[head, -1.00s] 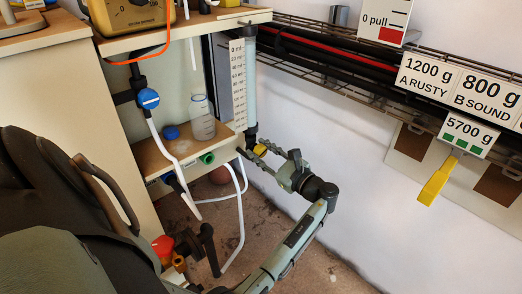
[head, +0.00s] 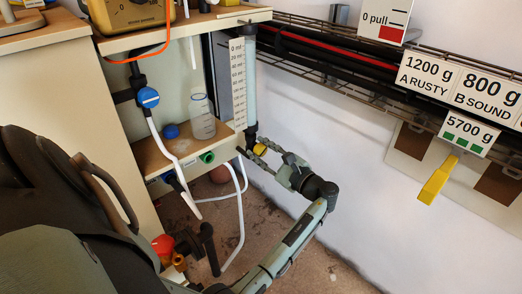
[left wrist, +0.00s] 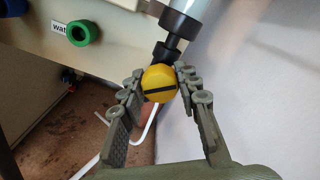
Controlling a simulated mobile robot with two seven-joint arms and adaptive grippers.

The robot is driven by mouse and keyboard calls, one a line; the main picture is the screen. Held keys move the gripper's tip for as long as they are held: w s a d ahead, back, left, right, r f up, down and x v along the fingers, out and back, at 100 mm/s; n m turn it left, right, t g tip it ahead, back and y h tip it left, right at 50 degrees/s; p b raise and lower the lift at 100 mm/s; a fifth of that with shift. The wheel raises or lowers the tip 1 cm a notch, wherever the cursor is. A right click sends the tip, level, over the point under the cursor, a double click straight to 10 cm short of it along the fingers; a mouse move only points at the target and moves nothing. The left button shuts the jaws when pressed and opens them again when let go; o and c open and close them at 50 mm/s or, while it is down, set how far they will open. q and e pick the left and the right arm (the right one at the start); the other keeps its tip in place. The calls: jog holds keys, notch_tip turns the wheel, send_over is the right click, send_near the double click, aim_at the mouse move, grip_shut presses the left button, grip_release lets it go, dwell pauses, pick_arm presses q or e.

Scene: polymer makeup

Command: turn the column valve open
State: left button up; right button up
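The column valve's round yellow knob (head: 260,150) sits at the foot of the clear column (head: 250,85), low beside the cabinet shelf. In the left wrist view the yellow knob (left wrist: 160,80) faces me, with a black bar across it that runs roughly crosswise to the column. My left gripper (head: 262,149) reaches in from the lower right, one finger on each side of the knob. In the left wrist view the fingertips (left wrist: 160,74) lie close against the knob's edges and appear to touch it. My right gripper is not in view.
A shelf (head: 165,158) left of the column holds a clear bottle (head: 202,118) and a blue cap (head: 171,131). A green port (head: 207,157) is on its front edge. White hoses (head: 241,215) hang below. A wire rack (head: 330,75) runs along the wall at right.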

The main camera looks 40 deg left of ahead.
aim_at(254, 116)
pick_arm(q)
jog(key=o, duration=0.4)
jog(key=shift+o, duration=0.2)
notch_tip(254, 116, up, 10)
jog(key=shift+r, duration=0.1)
dwell(0.3)
